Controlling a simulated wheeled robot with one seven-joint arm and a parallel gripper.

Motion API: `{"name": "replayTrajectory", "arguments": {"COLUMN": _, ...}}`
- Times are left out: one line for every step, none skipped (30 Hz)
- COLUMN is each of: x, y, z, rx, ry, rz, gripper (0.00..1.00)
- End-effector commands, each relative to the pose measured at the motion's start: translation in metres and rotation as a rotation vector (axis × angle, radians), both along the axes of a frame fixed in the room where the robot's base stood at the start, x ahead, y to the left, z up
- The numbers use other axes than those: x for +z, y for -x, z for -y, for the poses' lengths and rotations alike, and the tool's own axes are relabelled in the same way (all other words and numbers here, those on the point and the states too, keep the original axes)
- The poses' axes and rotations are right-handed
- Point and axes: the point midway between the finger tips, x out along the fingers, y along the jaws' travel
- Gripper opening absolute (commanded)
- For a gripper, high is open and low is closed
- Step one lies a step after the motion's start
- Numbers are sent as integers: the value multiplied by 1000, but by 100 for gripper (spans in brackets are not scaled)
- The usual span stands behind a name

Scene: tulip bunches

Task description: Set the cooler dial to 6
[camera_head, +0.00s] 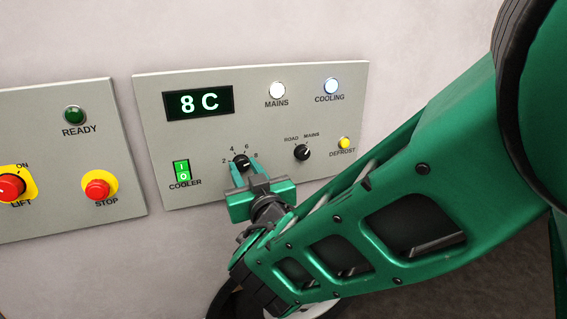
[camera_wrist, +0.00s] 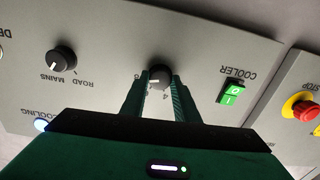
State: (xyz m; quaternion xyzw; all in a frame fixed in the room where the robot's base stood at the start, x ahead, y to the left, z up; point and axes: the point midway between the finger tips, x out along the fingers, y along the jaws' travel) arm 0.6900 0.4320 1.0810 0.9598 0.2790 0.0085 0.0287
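The cooler dial (camera_head: 241,161) is a small black knob on the grey control panel, with the marks 2, 4, 6 and 8 around it. Its white pointer line faces right, toward the 8 side. The display (camera_head: 198,103) above reads 8 C. My gripper (camera_head: 242,171) is at the dial, with one green finger on either side of it. The wrist view shows the dial (camera_wrist: 159,76) between the two fingertips (camera_wrist: 160,82), upside down. I cannot tell whether the fingers press on it. The 6 is hidden in the wrist view.
The green COOLER switch (camera_head: 181,172) is just left of the dial. The ROAD/MAINS knob (camera_head: 302,152) and yellow DEFROST button (camera_head: 344,143) are to the right. A separate panel at left holds the red STOP button (camera_head: 97,188) and LIFT switch (camera_head: 11,187).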

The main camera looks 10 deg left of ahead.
Motion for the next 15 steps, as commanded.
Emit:
{"name": "replayTrajectory", "arguments": {"x": 0, "y": -6, "z": 4, "rx": -21, "ry": 9, "rz": 3, "gripper": 5}}
{"name": "replayTrajectory", "arguments": {"x": 0, "y": -6, "z": 2, "rx": -22, "ry": 10, "rz": 4, "gripper": 5}}
{"name": "replayTrajectory", "arguments": {"x": 0, "y": -7, "z": 1, "rx": -23, "ry": 14, "rz": 7, "gripper": 5}}
{"name": "replayTrajectory", "arguments": {"x": 0, "y": -7, "z": 0, "rx": -24, "ry": 17, "rz": 9, "gripper": 5}}
{"name": "replayTrajectory", "arguments": {"x": 0, "y": -8, "z": 0, "rx": -25, "ry": 22, "rz": 12, "gripper": 5}}
{"name": "replayTrajectory", "arguments": {"x": 0, "y": -8, "z": -1, "rx": -25, "ry": 29, "rz": 17, "gripper": 5}}
{"name": "replayTrajectory", "arguments": {"x": 0, "y": -8, "z": -1, "rx": -25, "ry": 37, "rz": 20, "gripper": 5}}
{"name": "replayTrajectory", "arguments": {"x": 0, "y": -8, "z": -1, "rx": -26, "ry": 46, "rz": 26, "gripper": 5}}
{"name": "replayTrajectory", "arguments": {"x": 0, "y": -9, "z": -1, "rx": -27, "ry": 60, "rz": 35, "gripper": 5}}
{"name": "replayTrajectory", "arguments": {"x": 0, "y": -9, "z": -1, "rx": -28, "ry": 72, "rz": 43, "gripper": 5}}
{"name": "replayTrajectory", "arguments": {"x": 1, "y": -9, "z": -1, "rx": -28, "ry": 86, "rz": 52, "gripper": 5}}
{"name": "replayTrajectory", "arguments": {"x": 1, "y": -9, "z": -2, "rx": -28, "ry": 106, "rz": 65, "gripper": 5}}
{"name": "replayTrajectory", "arguments": {"x": 1, "y": -9, "z": -1, "rx": -28, "ry": 123, "rz": 75, "gripper": 5}}
{"name": "replayTrajectory", "arguments": {"x": 1, "y": -10, "z": -1, "rx": -29, "ry": 140, "rz": 87, "gripper": 5}}
{"name": "replayTrajectory", "arguments": {"x": 1, "y": -9, "z": -1, "rx": -28, "ry": 166, "rz": 102, "gripper": 5}}
